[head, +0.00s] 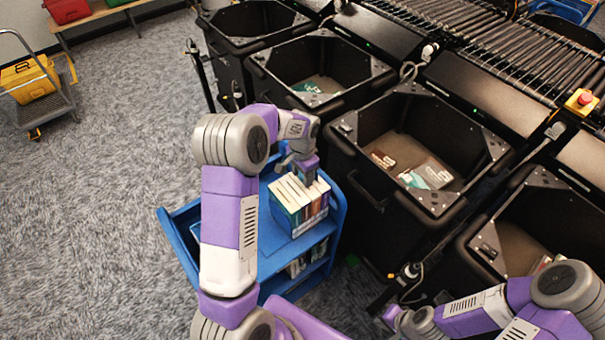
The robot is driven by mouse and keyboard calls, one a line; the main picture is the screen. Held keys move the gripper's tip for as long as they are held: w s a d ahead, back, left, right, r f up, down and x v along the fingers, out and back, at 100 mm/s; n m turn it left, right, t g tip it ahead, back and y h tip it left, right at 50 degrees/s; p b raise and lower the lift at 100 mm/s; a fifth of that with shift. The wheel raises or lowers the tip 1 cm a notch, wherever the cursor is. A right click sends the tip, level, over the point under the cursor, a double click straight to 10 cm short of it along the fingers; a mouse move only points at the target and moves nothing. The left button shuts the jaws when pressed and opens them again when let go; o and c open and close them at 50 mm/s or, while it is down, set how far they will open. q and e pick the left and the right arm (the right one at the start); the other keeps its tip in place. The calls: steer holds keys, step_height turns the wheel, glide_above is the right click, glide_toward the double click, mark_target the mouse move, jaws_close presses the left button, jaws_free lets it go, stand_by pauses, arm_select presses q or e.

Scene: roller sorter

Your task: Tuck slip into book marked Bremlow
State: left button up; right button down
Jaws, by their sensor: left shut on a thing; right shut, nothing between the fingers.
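A row of upright books (289,218) with several coloured spines stands on the top of a blue cart (267,240). The titles are too small to read, so I cannot tell which book is marked Bremlow. My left gripper (303,180) points down at the far top edge of the books. It is shut on a thin thing, apparently the slip, which the fingers and books hide almost wholly. My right gripper (393,316) is shut and empty at the lower right, away from the cart.
Black bins (365,185) stand in a row right of the cart, some holding books. A roller conveyor (500,50) with a red button (584,98) runs behind them. A trolley with a yellow box (28,78) stands far left. Carpet left of the cart is clear.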

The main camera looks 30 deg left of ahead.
arm_select(q)
steer(key=o, duration=0.9)
steer(key=shift+r, duration=0.1)
step_height(320, 180, up, 16)
steer(key=p, duration=0.7)
steer(key=shift+r+p, duration=0.2)
steer(key=shift+p, duration=0.15)
